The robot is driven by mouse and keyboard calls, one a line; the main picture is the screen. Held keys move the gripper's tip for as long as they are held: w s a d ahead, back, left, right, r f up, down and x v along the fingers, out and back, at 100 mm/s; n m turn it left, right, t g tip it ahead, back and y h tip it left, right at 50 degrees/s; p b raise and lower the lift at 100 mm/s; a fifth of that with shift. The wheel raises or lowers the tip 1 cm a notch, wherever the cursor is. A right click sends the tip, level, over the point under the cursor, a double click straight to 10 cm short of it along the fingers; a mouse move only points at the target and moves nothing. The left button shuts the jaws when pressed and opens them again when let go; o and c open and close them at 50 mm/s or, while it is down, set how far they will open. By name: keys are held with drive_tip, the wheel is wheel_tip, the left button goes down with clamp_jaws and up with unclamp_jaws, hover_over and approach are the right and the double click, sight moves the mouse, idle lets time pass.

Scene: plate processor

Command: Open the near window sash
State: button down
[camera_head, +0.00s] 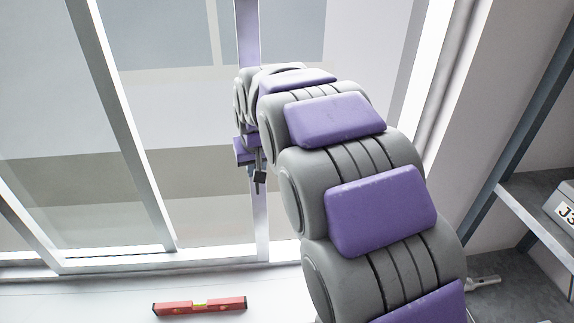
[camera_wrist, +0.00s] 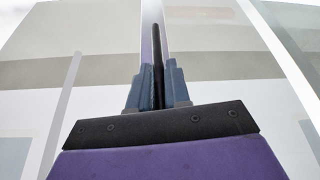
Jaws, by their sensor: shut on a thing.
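The window fills the left and middle of the head view, with large glass panes in white frames. One white sash upright (camera_head: 262,225) stands behind the end of my arm, and another slanted upright (camera_head: 128,135) is further left. My gripper (camera_wrist: 158,90) shows in the wrist view with its two blue-grey fingers close together. They are shut on a thin dark bar (camera_wrist: 158,55), which looks like the sash handle and stands in front of a pale upright. In the head view my arm reaches up to the upright and hides part of it; the grip itself is hard to make out there.
A red spirit level (camera_head: 200,307) lies on the white sill below the window. A pale wall stands between window and shelf.

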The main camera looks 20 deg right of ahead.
approach(228, 168)
drive_tip(key=a+f, duration=0.3)
drive_tip(key=f, duration=0.2)
drive_tip(key=shift+s+d+f, duration=0.15)
drive_tip(key=shift+s+f, duration=0.05)
drive_tip(key=shift+s, duration=0.1)
drive_tip(key=c, duration=1.3)
unclamp_jaws()
drive_tip(key=shift+s+d+r, duration=0.2)
drive_tip(key=shift+s+d, duration=0.3)
drive_tip(key=shift+d, duration=0.35)
drive_tip(key=shift+o, duration=0.7)
drive_tip(key=shift+s+d, duration=0.1)
drive_tip(key=shift+d, duration=0.2)
drive_tip(key=w+a+b+v, duration=0.1)
drive_tip(key=b+v, duration=0.1)
drive_tip(key=v, duration=1.4)
drive_tip(key=s+d+f+g+b, duration=0.2)
drive_tip(key=s+f+b, duration=0.3)
drive_tip(key=s+f, duration=0.7)
drive_tip(key=s+d+f+g+b, duration=0.2)
drive_tip(key=s+f+b, duration=0.3)
drive_tip(key=s+f, duration=0.7)
drive_tip(key=s+d+f+g+b, duration=0.2)
drive_tip(key=s+d+f+b, duration=0.2)
drive_tip(key=s+f, duration=0.9)
wheel_tip(228, 168, down, 5)
drive_tip(key=shift+d+r+b, duration=0.1)
drive_tip(key=shift+d+b, duration=0.2)
drive_tip(key=shift+b, duration=0.6)
